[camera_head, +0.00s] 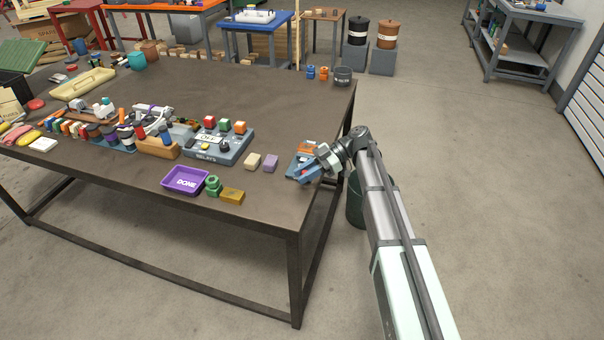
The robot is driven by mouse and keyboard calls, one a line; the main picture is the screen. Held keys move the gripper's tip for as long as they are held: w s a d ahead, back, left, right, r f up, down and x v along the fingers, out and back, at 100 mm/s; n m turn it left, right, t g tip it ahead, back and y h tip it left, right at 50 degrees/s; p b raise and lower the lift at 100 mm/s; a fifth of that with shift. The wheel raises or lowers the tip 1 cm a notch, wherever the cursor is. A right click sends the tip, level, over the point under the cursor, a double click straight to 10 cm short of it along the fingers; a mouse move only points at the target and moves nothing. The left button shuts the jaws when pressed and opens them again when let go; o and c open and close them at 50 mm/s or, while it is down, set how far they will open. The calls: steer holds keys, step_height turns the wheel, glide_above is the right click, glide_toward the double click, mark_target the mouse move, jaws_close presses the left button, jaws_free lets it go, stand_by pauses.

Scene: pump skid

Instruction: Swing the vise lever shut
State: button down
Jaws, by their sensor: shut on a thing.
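The vise (307,147) is a small grey-blue and orange fixture near the right edge of the brown workbench. My arm reaches in from the lower right, and my gripper (306,172) is over the vise, at its near side. The jaws are shut on a small part there, which I take to be the vise lever. The gripper hides most of that part, and a bit of red shows by the fingers. The lever's exact angle cannot be made out.
Left of the vise are a purple block (270,163), a beige block (252,160) and the relay box (220,147). A purple DONE tray (185,181), a green part (213,185) and a yellow block (232,195) lie nearer. A dark cup (343,76) stands at the far right corner.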

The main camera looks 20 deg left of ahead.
steer(key=shift+w+d+h, duration=0.1)
steer(key=shift+d+h, duration=0.1)
steer(key=shift+h, duration=0.1)
steer(key=c, duration=1)
jaws_free()
steer(key=v, duration=0.7)
steer(key=shift+w, duration=0.2)
steer(key=shift+d, duration=0.1)
